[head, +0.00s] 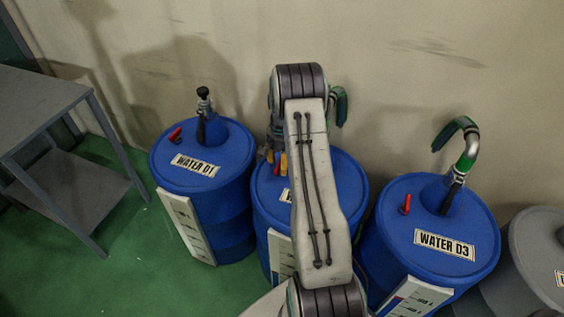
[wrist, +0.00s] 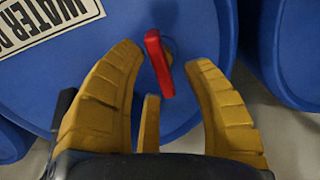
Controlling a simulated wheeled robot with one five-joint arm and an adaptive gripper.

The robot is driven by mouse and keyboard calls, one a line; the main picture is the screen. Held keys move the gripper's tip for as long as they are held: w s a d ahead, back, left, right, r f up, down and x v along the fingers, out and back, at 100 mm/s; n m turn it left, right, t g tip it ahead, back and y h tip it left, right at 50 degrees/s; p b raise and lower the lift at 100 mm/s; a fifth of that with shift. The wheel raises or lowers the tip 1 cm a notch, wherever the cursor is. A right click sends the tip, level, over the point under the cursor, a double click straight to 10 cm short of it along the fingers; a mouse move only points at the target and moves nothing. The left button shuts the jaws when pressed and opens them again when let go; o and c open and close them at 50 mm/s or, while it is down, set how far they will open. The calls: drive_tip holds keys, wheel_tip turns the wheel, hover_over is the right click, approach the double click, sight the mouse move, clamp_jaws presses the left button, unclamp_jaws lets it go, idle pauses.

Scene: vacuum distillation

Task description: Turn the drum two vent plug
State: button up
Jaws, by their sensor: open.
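The middle blue drum (head: 339,188) stands between the drums labelled WATER D1 and WATER D3, with its own label mostly hidden behind my arm. Its top fills much of the wrist view (wrist: 90,70), with part of a WATER label. The red vent plug (wrist: 158,62) shows there as a narrow handle standing on the drum top. My gripper (wrist: 165,54) is open, its yellow fingers on either side of the plug, which lies between the fingertips. I cannot tell whether either finger touches it. In the head view my gripper (head: 276,158) is over the drum's left part, partly hidden.
Drum D1 (head: 228,155) with a red plug (head: 175,135) stands left, and drum D3 (head: 400,235) with a red plug (head: 406,204) stands right. Curved green-banded pipes rise from the middle drum and D3. A grey drum (head: 540,255) is far right, a grey table (head: 40,105) left.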

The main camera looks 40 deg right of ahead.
drive_tip(key=shift+r, duration=0.1)
wheel_tip(320, 180, up, 12)
idle(0.6)
idle(0.5)
drive_tip(key=s+a+r+n+t+p, duration=0.1)
drive_tip(key=s+a+r+n+p, duration=0.25)
drive_tip(key=a+r, duration=0.5)
drive_tip(key=s+a+r+n+t+p, duration=0.15)
drive_tip(key=s+a+r+p, duration=0.35)
drive_tip(key=r, duration=0.6)
drive_tip(key=s+a+r+n+p, duration=0.3)
drive_tip(key=s+a+r+p, duration=0.1)
drive_tip(key=s, duration=0.4)
drive_tip(key=s+a+r+n+p, duration=0.4)
drive_tip(key=s+a+r, duration=0.1)
drive_tip(key=s+a, duration=0.2)
drive_tip(key=shift+s+a+r+t, duration=0.2)
drive_tip(key=shift+s+r+t, duration=0.2)
drive_tip(key=shift+s, duration=0.25)
